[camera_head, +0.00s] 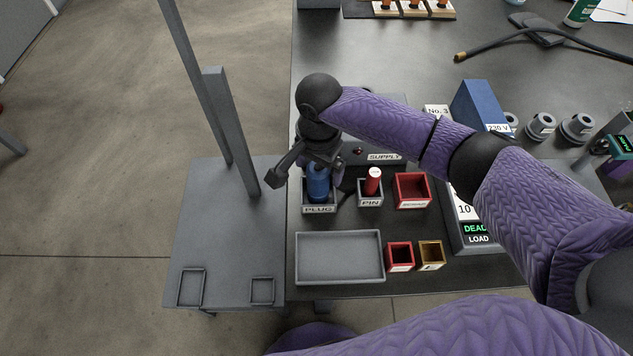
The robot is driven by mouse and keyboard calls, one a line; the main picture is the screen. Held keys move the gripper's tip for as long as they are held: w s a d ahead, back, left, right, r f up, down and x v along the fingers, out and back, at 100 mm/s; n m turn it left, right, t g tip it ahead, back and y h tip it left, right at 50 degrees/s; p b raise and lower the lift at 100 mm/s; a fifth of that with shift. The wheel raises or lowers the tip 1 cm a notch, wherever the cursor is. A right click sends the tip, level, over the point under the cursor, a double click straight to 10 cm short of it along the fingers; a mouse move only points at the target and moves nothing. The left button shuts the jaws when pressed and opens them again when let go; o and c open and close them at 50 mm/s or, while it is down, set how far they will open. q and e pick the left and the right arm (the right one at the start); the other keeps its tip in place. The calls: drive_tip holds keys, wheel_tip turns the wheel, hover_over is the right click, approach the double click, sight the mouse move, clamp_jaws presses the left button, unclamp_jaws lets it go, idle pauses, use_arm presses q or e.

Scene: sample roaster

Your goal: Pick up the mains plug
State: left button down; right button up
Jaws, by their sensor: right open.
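The mains plug (318,183) is blue and stands in a small grey bin (319,210) labelled PLUG, near the left edge of the dark bench. My right gripper (309,185) is over this bin and points down, with its arm reaching in from the right. Its jaws are open, with one finger out to the left of the plug and the other near its right side. The plug's top is partly hidden under the gripper, and I cannot tell whether a finger touches it. My left gripper is not in view.
A red pin stands in the PIN bin (370,199), close on the right, beside a red bin (411,203). An empty grey tray (340,283) lies in front. A grey side table (215,235) with an upright post (232,130) adjoins the bench on the left.

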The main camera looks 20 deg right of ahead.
wheel_tip(320, 180, down, 4)
drive_tip(key=shift+s+b, duration=0.1)
drive_tip(key=shift+b, duration=0.95)
drive_tip(key=shift+r, duration=0.25)
drive_tip(key=shift+c, duration=0.7)
clamp_jaws()
drive_tip(key=shift+r, duration=0.1)
